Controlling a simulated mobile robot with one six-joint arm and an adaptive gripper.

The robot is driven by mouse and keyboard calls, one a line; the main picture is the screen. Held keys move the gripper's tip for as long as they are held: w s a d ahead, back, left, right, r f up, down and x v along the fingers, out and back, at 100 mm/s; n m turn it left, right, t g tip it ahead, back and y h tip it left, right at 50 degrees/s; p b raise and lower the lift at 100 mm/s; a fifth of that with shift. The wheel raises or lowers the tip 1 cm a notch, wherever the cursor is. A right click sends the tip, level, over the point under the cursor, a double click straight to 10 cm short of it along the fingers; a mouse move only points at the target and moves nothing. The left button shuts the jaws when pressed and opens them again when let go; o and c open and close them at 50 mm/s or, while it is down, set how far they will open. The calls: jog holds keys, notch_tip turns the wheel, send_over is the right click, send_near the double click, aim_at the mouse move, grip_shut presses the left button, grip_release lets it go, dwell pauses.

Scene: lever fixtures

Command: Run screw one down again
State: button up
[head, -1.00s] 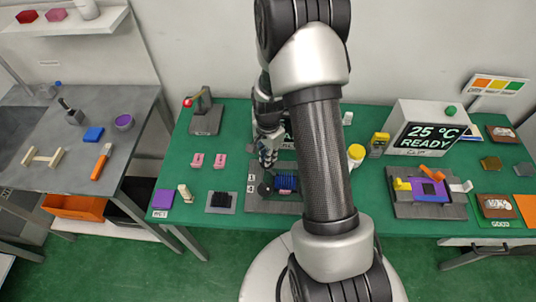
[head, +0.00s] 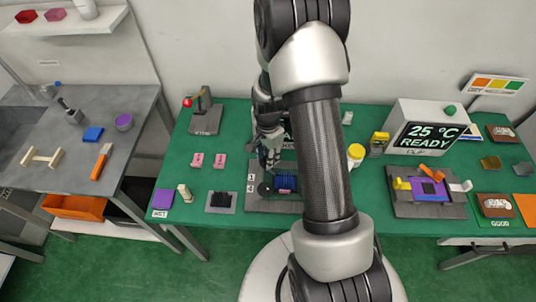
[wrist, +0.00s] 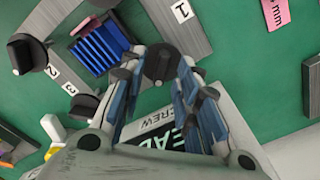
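The screw fixture is a grey plate (head: 257,204) with a blue ribbed block (wrist: 98,48) in its middle and black knobs at numbered corners. The black knob of screw one (wrist: 160,63) is by the label "1" (wrist: 182,11). My gripper (wrist: 162,60) has its fingers on either side of this knob, with small gaps seeming to show; contact is not clear. In the head view my gripper (head: 269,165) points down at the plate's back edge, and my arm covers the plate's right side. Another black knob (wrist: 27,54) stands near the label "2" (wrist: 53,72).
A display reading "READY" and "SCREW" (wrist: 165,128) stands close beside my fingers. A yellow-capped bottle (head: 356,153) stands to the right.

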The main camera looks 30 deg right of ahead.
jog(key=shift+r, duration=0.15)
notch_tip(320, 180, up, 12)
dwell(0.5)
dwell(0.4)
jog(key=s+a+r+n+t, duration=0.1)
jog(key=s+a+r+n, duration=0.3)
jog(key=r, duration=0.3)
jog(key=s+a+r+n+t, duration=0.1)
jog(key=s+a+r+n, duration=0.3)
jog(key=r, duration=0.3)
jog(key=s+a+r+n+t, duration=0.1)
jog(key=s+a+r+n, duration=0.1)
jog(key=s+n, duration=0.2)
jog(key=s+a+r+n+t, duration=0.1)
jog(key=s+a+r+n, duration=0.1)
jog(key=s, duration=0.5)
jog(key=shift+s+a+r+n+t, duration=0.35)
jog(key=shift+a+n, duration=0.2)
jog(key=shift+n, duration=0.45)
jog(key=shift+d, duration=0.1)
